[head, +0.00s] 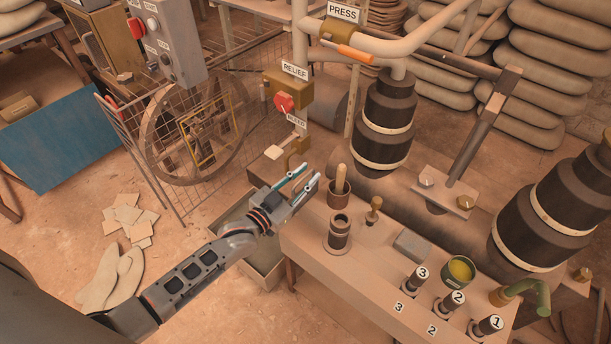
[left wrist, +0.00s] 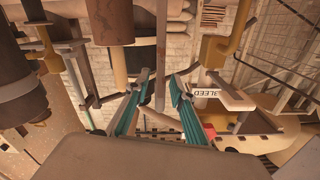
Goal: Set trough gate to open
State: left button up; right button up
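No label in view reads trough gate, and I cannot tell for sure which part it is. A pale paddle handle (head: 274,152) sits on a brass fitting below the BLEED label (head: 296,120); the handle (left wrist: 236,98) also shows in the left wrist view, right of the fingers. A green-handled brass tap (head: 541,296) is at the bench's right end. My left gripper (head: 309,174) is open and empty above the bench's far left corner, a little below and right of the paddle handle, apart from it. My right gripper is not in view.
The bench (head: 365,282) carries a pot with a wooden handle (head: 339,190), a grey block (head: 411,244), a green bowl (head: 458,272) and numbered cylinders. An open wooden box (head: 258,272) stands below its left end. A red RELIEF knob (head: 284,103) and orange PRESS lever (head: 355,54) are above.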

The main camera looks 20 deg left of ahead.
pick_arm(q)
jog(key=v, duration=1.2)
jog(key=shift+r, duration=0.1)
